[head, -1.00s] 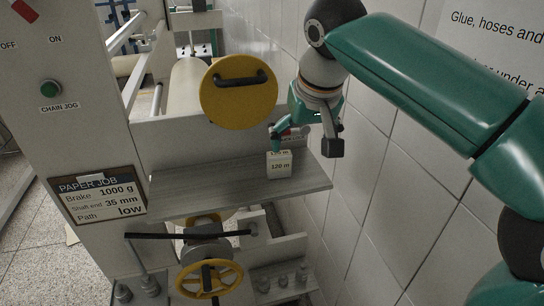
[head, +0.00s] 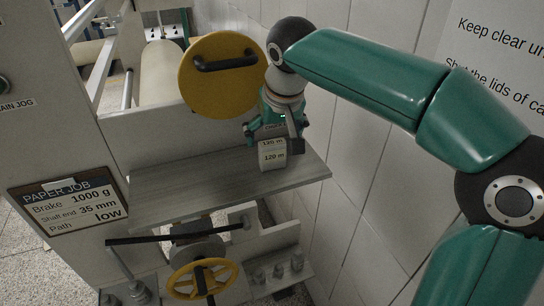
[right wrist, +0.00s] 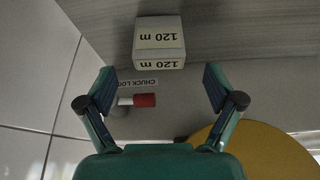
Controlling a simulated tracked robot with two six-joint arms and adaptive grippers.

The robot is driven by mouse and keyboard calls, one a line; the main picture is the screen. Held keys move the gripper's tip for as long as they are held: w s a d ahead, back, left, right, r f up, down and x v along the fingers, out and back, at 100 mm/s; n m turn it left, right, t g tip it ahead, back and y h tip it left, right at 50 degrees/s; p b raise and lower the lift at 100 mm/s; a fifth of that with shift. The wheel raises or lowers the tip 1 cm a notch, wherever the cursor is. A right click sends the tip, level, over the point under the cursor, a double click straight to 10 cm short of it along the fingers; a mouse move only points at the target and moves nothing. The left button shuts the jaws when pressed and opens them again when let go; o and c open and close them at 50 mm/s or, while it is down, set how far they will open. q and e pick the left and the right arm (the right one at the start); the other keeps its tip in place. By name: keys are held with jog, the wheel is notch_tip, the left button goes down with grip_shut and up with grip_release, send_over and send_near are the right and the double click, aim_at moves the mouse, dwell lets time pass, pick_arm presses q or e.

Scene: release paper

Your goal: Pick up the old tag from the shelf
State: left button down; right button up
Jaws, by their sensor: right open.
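The tag is a small pale block (head: 272,156) marked "120 m" on two faces. It sits on the grey shelf (head: 180,186), towards its right part. In the right wrist view the tag (right wrist: 160,42) shows upside down, beyond the fingertips and roughly centred between them. My right gripper (head: 273,132) is open and empty, just above and behind the tag in the head view. In the right wrist view its two teal fingers (right wrist: 160,84) are spread wide, with a gap between them and the tag. My left gripper is not in view.
A yellow disc (head: 212,92) with a black handle is left of my right gripper. A tiled wall (head: 350,150) runs close on the right. A yellow handwheel (head: 203,279) is below the shelf. A red-and-white piece (right wrist: 138,100) lies behind the tag. The shelf's left part is clear.

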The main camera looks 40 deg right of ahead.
aim_at(272, 141)
jog(key=shift+w+x, duration=0.2)
jog(key=shift+x, duration=1.5)
jog(key=shift+w+x, duration=0.2)
jog(key=shift+x, duration=1.5)
jog(key=shift+d+r, duration=0.15)
jog(key=shift+d, duration=0.05)
jog(key=c, duration=1.2)
jog(key=shift+c, duration=0.2)
jog(key=shift+r, duration=0.15)
